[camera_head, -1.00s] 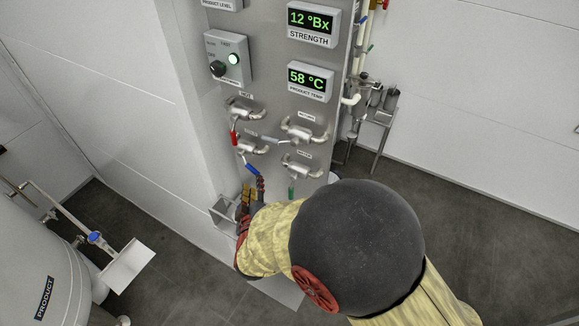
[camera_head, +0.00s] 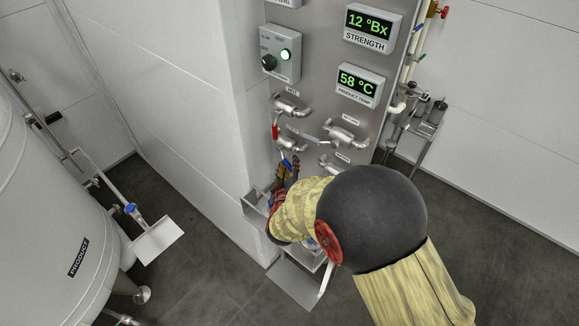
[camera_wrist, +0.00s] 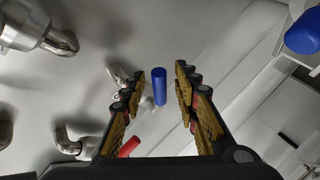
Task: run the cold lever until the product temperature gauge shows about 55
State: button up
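The product temperature gauge (camera_head: 359,84) on the steel panel reads 58 °C in green. The blue-handled lever (camera_head: 287,163), which I take as the cold lever, hangs from the lower left valve. In the wrist view its blue handle (camera_wrist: 159,86) shows between my two fingers, apart from both. My gripper (camera_wrist: 157,88) is open. In the head view my gripper (camera_head: 289,174) is right at the blue handle, and my arm hides part of the panel below.
The strength gauge (camera_head: 372,28) reads 12 °Bx. A switch box (camera_head: 276,52) has a lit green lamp. A steel tray (camera_head: 255,204) juts out below. The PRODUCT tank (camera_head: 50,235) stands at left.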

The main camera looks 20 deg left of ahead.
jog(key=shift+c, duration=0.5)
grip_shut()
dwell(0.3)
